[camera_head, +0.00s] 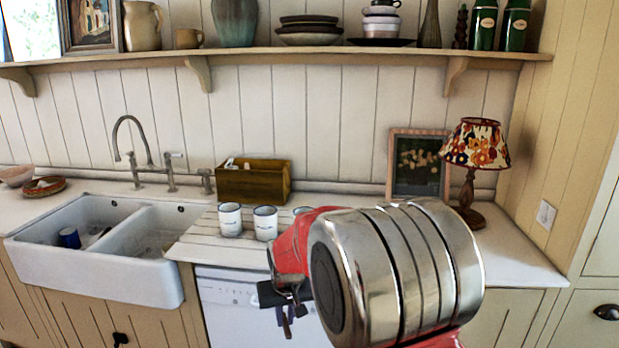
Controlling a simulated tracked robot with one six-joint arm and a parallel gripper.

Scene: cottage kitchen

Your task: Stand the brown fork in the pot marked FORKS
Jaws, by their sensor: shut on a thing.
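Three white pots with dark rims stand in a row on the ribbed drainboard: a left pot (230,220), a middle pot (265,224) and a right pot (301,210). The right pot is mostly hidden behind my arm. Their marks are too small to read, so I cannot tell which says FORKS. My gripper (286,297) is in front of and below the pots, before the white appliance front. It is shut on a small, dark brownish thing, seemingly the brown fork (287,326), which points downward. Much of it is hidden by the jaws.
A white double sink (95,279) at left holds a blue cup (69,237) and some indistinct items. A wooden box (253,183) stands behind the pots. A picture frame (418,165) and lamp (474,150) stand at right. A loaded shelf (330,53) runs above.

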